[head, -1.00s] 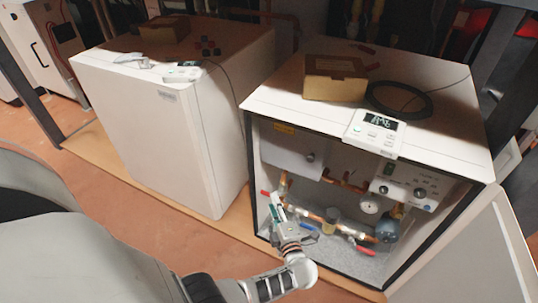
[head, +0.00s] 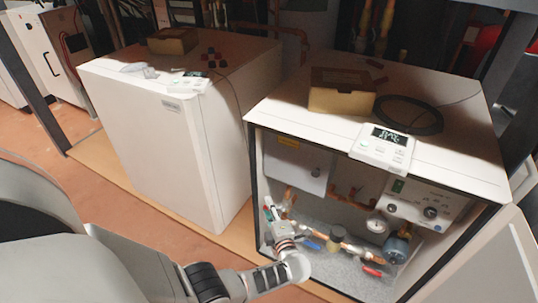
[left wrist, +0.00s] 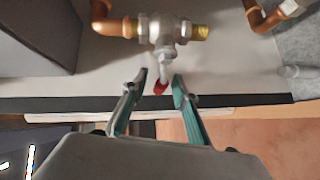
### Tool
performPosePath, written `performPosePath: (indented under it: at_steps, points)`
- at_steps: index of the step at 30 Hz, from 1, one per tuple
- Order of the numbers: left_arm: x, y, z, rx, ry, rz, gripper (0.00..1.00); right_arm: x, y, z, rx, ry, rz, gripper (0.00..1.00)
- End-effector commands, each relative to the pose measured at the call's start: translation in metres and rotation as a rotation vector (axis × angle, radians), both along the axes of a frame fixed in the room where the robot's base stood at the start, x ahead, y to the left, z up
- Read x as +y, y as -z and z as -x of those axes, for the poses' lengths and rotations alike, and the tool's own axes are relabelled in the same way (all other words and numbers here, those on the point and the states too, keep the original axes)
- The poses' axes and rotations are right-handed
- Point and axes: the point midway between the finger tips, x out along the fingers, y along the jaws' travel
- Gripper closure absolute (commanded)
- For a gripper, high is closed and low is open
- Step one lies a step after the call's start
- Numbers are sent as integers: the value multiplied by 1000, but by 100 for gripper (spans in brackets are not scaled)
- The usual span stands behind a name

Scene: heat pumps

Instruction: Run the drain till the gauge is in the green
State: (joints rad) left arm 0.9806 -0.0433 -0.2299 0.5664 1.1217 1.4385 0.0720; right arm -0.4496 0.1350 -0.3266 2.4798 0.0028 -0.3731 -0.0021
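The open heat pump cabinet (head: 251,190) stands at the right of the head view with copper pipework inside. The round white gauge (head: 376,225) is at its right; its needle and colours are too small to read. My left gripper (head: 270,212) is at the cabinet's left front. Its fingers also show in the left wrist view (left wrist: 160,78), apart on either side of the red tip, with gaps visible. My right gripper is not in view.
A blue handle (head: 312,245) and a red handle (head: 372,271) sit low on the pipes. A display unit (head: 382,147), a cardboard box (head: 342,98) and a black coil (head: 410,128) lie on top. A closed white cabinet (head: 165,140) stands left.

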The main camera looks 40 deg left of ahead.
Motion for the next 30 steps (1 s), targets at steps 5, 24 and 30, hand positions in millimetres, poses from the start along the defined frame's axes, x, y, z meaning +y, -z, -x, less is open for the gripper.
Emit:
performPosePath:
  at_steps: [5, 24, 30]
  points:
    - [0, 0, 0, 0, 0, 0, 95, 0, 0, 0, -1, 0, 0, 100]
    - [0, 2, -1, -42, -2, 150, 100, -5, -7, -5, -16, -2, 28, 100]
    - [-3, 8, -2, -80, -2, 303, 100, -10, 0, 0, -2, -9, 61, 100]
